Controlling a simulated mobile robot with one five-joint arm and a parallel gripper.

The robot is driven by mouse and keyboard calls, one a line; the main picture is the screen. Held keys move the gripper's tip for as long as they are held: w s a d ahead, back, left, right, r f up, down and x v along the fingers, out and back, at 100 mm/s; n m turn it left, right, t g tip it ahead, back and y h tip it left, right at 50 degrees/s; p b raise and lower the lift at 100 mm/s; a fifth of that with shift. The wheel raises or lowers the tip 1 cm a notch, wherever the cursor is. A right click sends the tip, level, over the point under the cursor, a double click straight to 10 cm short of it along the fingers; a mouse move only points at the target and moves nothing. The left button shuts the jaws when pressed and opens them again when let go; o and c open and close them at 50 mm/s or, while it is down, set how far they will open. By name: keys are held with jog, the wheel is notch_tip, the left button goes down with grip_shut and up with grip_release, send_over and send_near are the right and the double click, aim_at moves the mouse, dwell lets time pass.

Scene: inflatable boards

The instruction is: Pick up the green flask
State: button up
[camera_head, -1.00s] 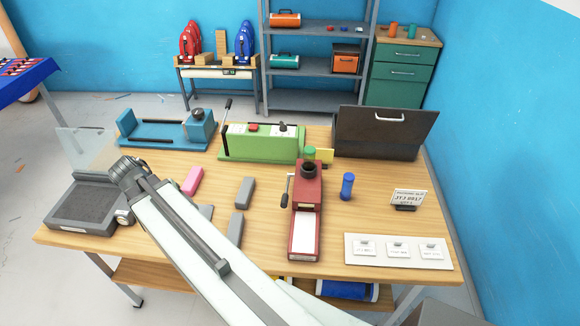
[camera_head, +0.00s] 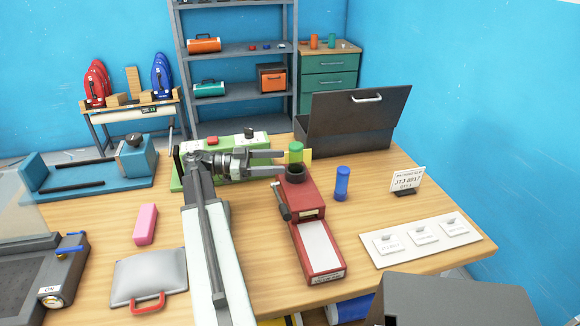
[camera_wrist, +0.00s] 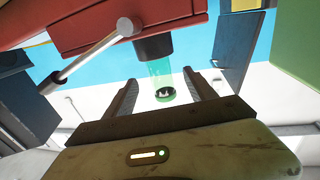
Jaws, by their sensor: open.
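The green flask (camera_head: 296,152) shows as a small green cylinder at the black round socket (camera_head: 296,172) on top of the red machine (camera_head: 318,247). Whether it sits in the socket or just behind it is unclear in the head view. In the wrist view, a translucent green flask (camera_wrist: 161,73) with a dark end piece extends from the black socket (camera_wrist: 154,46). My gripper (camera_head: 282,162) is open and level, pointing right, with its fingertips just left of the flask. In the wrist view my gripper (camera_wrist: 160,91) has its two fingers on either side of the flask's dark end, with gaps.
A blue cylinder (camera_head: 342,183) stands right of the red machine. The machine's lever (camera_head: 279,187) sticks out on its left. A green machine (camera_head: 190,178) lies behind my arm. An open black box (camera_head: 350,125) stands behind. The table right of the blue cylinder is mostly clear.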

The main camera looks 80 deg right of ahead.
aim_at(298, 160)
jog(key=x, duration=0.6)
jog(key=shift+s+r, duration=0.2)
jog(key=shift+s, duration=0.15)
grip_shut()
